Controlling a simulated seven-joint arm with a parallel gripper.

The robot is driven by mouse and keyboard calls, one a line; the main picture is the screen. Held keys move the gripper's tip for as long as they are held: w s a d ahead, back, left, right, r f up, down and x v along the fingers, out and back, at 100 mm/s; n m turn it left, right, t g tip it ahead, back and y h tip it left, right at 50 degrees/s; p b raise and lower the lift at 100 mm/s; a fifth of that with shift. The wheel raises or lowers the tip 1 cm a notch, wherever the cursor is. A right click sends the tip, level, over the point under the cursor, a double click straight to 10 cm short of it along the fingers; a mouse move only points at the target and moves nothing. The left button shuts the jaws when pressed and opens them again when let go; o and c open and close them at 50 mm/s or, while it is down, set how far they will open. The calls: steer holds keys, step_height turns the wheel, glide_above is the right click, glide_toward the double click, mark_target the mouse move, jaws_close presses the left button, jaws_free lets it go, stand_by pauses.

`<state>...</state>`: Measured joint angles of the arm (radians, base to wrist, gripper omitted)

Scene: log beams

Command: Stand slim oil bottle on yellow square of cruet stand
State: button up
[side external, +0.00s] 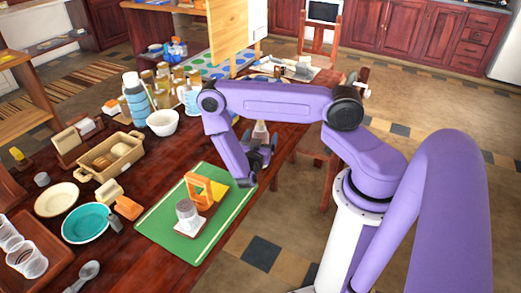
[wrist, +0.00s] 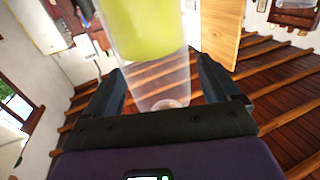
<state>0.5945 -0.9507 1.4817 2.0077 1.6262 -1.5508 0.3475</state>
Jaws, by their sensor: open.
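The slim oil bottle (wrist: 155,85) is clear with yellow-green oil and fills the middle of the wrist view. My gripper (wrist: 163,78) is open, with one finger on each side of the bottle; I cannot tell whether either touches it. In the side view my gripper (side external: 263,155) is low at the table's right edge, and a pale part of what seems to be the bottle (side external: 261,131) shows just behind it.
The green mat (side external: 165,222) has bare room around the stand. A teal bowl (side external: 86,222), an orange block (side external: 127,207) and a basket (side external: 110,157) are to its left. Several bottles and jars and a white bowl (side external: 162,122) stand farther back.

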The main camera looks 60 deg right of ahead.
steer(key=c, duration=1.2)
steer(key=shift+o, duration=0.2)
steer(key=shift+r, duration=0.1)
steer(key=shift+r, duration=0.8)
steer(key=shift+s+a+r, duration=3.05)
steer(key=shift+s+r, duration=2.5)
steer(key=shift+s, duration=0.65)
steer(key=w+a+f+n+t+y, duration=0.3)
steer(key=w+a+n+t+y, duration=0.9)
steer(key=w, duration=0.6)
steer(key=a+n+y, duration=0.1)
steer(key=a+y, duration=0.1)
steer(key=y, duration=0.1)
steer(key=shift+w+t, duration=0.2)
steer(key=shift+t, duration=0.1)
